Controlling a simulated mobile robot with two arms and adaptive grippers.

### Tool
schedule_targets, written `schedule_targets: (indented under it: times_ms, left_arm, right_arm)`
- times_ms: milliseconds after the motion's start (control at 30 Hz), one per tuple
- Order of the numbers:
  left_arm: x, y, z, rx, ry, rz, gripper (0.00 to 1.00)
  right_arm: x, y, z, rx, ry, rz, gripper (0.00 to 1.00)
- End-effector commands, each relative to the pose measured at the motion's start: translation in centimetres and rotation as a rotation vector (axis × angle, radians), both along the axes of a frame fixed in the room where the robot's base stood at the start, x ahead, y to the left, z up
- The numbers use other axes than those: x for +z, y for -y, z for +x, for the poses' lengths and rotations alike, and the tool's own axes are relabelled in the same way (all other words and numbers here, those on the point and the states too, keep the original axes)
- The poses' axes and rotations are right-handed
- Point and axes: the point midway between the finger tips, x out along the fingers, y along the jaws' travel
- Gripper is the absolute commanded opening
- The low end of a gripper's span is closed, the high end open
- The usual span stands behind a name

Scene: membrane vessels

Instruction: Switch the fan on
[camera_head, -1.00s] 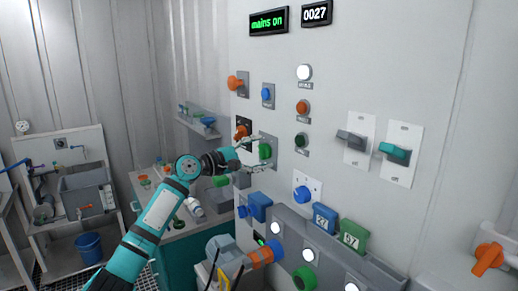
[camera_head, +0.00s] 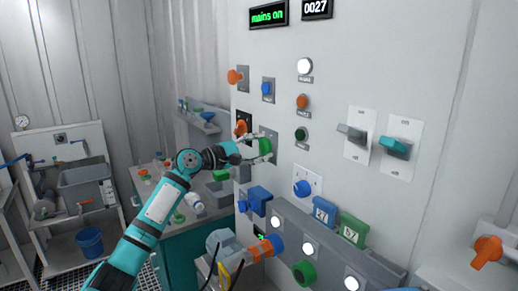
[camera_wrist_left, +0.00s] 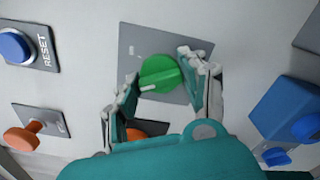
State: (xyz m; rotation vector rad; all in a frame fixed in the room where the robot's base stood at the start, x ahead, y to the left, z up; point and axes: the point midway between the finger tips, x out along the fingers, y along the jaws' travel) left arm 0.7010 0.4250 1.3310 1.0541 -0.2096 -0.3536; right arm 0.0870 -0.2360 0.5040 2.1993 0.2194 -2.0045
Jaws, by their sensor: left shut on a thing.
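A round green knob (camera_head: 266,146) sits on a grey plate on the white wall panel. My left gripper (camera_head: 262,148) is at this knob, with its fingers closed in on both sides. In the left wrist view the green knob (camera_wrist_left: 160,73) shows between the two fingers (camera_wrist_left: 161,70), with a short white mark near its lower edge. The fingers hide part of the plate, and I cannot read its label. No control in view is readably marked as the fan's. My right gripper is not in view.
An orange knob (camera_head: 242,126) is close at the upper left of the green one. A blue box (camera_head: 261,199) and a blue knob (camera_head: 302,188) are below. Two lever switches (camera_head: 352,132) (camera_head: 396,146) are at the right. The display (camera_head: 268,15) reads "mains on".

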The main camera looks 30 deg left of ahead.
Motion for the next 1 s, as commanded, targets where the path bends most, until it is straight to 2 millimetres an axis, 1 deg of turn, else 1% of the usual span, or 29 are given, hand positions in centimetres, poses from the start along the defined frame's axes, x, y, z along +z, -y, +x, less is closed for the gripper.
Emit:
schedule_targets:
  times_ms: [267,700,1000]
  left_arm:
    - [-0.4,0.0,0.0,-0.001,0.053,0.13,0.11]
    - [-0.5,0.1,0.0,-0.002,0.207,0.503,0.11]
    - [-0.5,0.1,0.0,-0.002,0.304,0.742,0.11]
  right_arm:
    - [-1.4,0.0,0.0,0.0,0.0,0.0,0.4]
    - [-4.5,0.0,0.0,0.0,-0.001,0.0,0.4]
    - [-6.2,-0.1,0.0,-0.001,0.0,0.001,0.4]
